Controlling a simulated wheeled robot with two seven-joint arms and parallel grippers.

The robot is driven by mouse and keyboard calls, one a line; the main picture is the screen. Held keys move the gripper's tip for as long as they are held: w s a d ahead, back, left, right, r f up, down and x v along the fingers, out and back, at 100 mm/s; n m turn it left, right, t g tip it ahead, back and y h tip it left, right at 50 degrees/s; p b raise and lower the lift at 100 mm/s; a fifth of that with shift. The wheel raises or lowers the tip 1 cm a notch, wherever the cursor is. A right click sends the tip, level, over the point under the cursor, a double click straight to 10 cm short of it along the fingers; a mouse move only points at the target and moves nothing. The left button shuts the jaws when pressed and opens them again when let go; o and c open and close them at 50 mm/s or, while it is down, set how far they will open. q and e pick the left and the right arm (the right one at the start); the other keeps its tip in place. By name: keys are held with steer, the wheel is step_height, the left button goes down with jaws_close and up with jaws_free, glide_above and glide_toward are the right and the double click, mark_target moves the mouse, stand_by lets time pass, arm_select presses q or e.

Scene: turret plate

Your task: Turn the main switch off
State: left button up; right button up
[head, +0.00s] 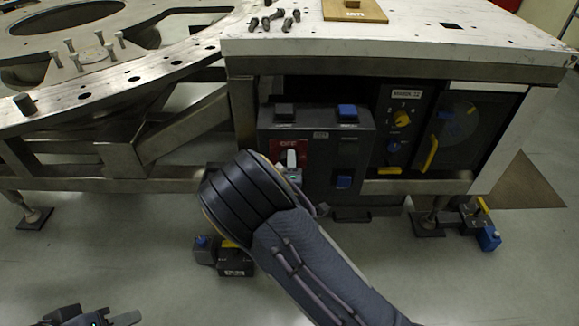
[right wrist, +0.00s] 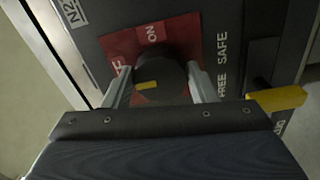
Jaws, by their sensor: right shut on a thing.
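The main switch has a red plate (head: 276,150) with OFF lettering, on the front of a dark grey box under the white worktop. In the right wrist view its round black knob (right wrist: 160,72) with a yellow mark stands on the red plate, with ON and part of another word beside it. My right gripper (right wrist: 161,84) is shut on the knob, one pale finger on each side. In the head view the right gripper (head: 291,160) is at the plate, and it and its arm hide the knob. My left gripper (head: 97,318) is partly cut off at the bottom left, away from the box.
A yellow handle (right wrist: 276,98) stands close right of the gripper in the wrist view. The box also carries blue parts (head: 347,111). A panel with a yellow knob (head: 401,118) and a yellow lever (head: 429,153) is to the right. A small dark block (head: 236,262) is on the floor.

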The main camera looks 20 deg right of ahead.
steer(key=o, duration=1)
steer(key=shift+s, duration=0.1)
steer(key=v, duration=0.7)
steer(key=shift+s+a+p, duration=0.15)
steer(key=shift+s+p, duration=0.15)
steer(key=shift+p, duration=0.1)
